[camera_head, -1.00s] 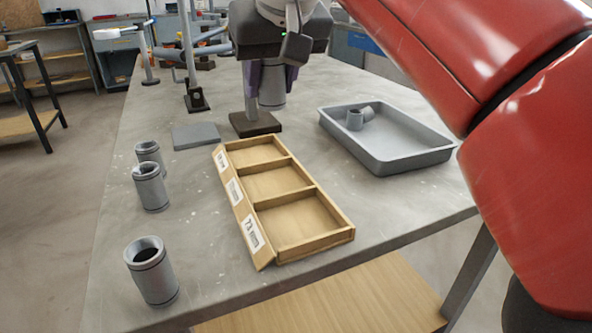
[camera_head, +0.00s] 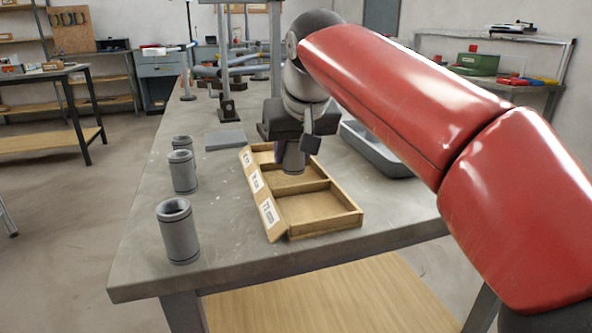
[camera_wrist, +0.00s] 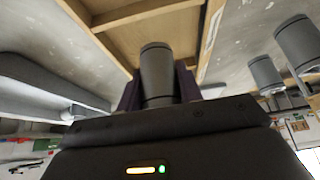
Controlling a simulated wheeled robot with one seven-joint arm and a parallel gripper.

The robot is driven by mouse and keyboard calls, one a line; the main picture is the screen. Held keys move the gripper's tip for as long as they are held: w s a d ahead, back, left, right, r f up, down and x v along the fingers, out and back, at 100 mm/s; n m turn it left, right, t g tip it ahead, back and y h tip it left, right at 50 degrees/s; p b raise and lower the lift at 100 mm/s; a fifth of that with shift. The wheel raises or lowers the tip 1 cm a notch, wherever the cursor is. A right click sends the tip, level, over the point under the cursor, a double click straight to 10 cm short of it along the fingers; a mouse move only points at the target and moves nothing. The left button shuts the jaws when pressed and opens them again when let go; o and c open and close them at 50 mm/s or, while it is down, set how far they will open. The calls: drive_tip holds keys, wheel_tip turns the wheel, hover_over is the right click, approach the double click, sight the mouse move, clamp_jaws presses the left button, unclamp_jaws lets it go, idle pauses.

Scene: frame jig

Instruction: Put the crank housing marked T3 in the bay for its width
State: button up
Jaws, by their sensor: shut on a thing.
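My gripper (camera_head: 292,153) is shut on a grey cylindrical housing (camera_head: 292,164), held upright over the wooden box (camera_head: 312,230). In the wrist view the housing (camera_wrist: 157,75) stands between the two dark fingers. No T3 mark on it is legible. The box has three bays in a row and a white label on the sloped side of each. The front label (camera_head: 269,213) seems to read 77 mm; the others are too small to read. The housing appears in front of the middle bay (camera_head: 290,184); its height above the floor is unclear.
Three grey cylinders stand left of the box: front (camera_head: 178,232), middle (camera_head: 183,172) and back (camera_head: 181,145). A flat grey plate (camera_head: 225,140) lies behind the box. A grey tray (camera_head: 372,152) at the right is partly hidden by my arm. The front bay is empty.

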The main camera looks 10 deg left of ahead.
drive_tip(key=shift+f, duration=0.75)
drive_tip(key=shift+f+b, duration=0.2)
drive_tip(key=shift+b, duration=0.15)
drive_tip(key=o, duration=1.1)
drive_tip(key=shift+s+d+r+p, duration=0.1)
drive_tip(key=shift+r+p, duration=0.2)
drive_tip(key=shift+r, duration=0.3)
drive_tip(key=p+v, duration=0.2)
drive_tip(key=v, duration=0.9)
drive_tip(key=shift+d+r+p, duration=0.1)
drive_tip(key=shift+d+p, duration=0.05)
drive_tip(key=shift+p, duration=0.15)
